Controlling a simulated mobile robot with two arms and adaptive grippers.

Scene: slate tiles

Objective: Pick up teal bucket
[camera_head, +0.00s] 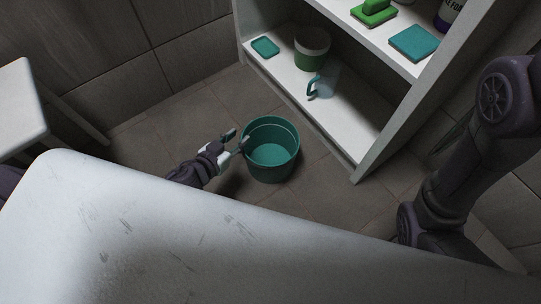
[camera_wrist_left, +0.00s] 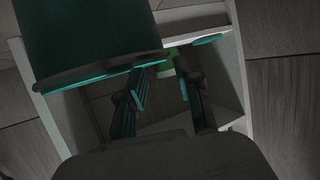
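The teal bucket (camera_head: 271,155) stands upright on the tiled floor in the middle of the head view, its open top showing. In the left wrist view the bucket (camera_wrist_left: 90,35) fills the upper left, dark and close. My left gripper (camera_head: 238,138) is at the bucket's left rim, its fingers apart. In the left wrist view the left gripper (camera_wrist_left: 162,78) is open with nothing seen between the fingers; the bucket's rim is beside and partly over the left finger. I cannot tell whether they touch. My right arm is at the right; its gripper is not seen.
A white shelf unit (camera_head: 363,165) stands behind and right of the bucket, holding a green-and-white pot (camera_head: 312,49), a teal-handled clear jug (camera_head: 322,85) and a teal sponge (camera_head: 414,43). A worn white tabletop (camera_head: 150,220) fills the front. A white stool (camera_head: 22,105) stands left.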

